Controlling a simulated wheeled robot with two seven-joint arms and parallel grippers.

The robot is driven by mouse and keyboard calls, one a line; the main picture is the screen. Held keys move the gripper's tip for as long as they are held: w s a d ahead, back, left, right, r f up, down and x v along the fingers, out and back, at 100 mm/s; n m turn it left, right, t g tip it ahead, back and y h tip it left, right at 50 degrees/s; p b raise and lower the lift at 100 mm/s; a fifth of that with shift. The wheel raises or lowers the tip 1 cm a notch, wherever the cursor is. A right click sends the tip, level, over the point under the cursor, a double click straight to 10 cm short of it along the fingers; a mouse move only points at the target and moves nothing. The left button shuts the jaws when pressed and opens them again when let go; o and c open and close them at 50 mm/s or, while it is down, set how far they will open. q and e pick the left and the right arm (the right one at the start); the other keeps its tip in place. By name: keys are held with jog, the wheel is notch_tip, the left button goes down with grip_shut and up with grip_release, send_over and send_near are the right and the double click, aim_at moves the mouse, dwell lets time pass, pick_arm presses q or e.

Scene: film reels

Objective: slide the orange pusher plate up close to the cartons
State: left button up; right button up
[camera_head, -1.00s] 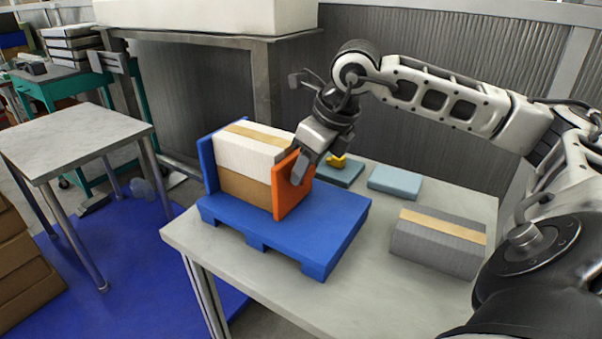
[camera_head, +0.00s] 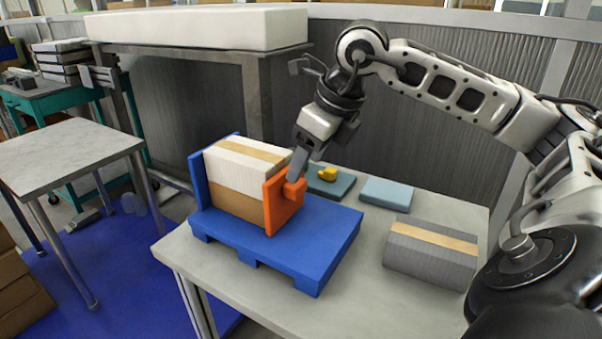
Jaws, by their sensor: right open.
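The orange pusher plate (camera_head: 276,212) stands upright on the blue pallet (camera_head: 325,235), at the right face of the cartons. It looks close against them; any thin gap cannot be made out. The white carton (camera_head: 228,159) with a tan band lies on top of the brown carton (camera_head: 232,196), and both sit between the plate and the blue end wall (camera_head: 198,182). My right gripper (camera_head: 294,177) is open, its fingers pointing down at the orange handle block on the plate's outer side. The fingers partly overlap that handle. My left gripper is not in view.
A grey carton (camera_head: 428,258) and a pale blue box (camera_head: 387,194) lie on the table (camera_head: 350,290) to the right. A dark teal pad (camera_head: 335,187) with a yellow piece (camera_head: 327,174) is behind the pallet. A separate grey table (camera_head: 70,155) stands at left.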

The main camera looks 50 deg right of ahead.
pick_arm(q)
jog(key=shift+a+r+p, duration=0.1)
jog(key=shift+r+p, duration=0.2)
jog(key=shift+p, duration=0.8)
pick_arm(e)
jog(key=v, duration=1)
jog(key=shift+r, duration=0.35)
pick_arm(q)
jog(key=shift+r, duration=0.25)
pick_arm(e)
jog(key=shift+s, duration=0.15)
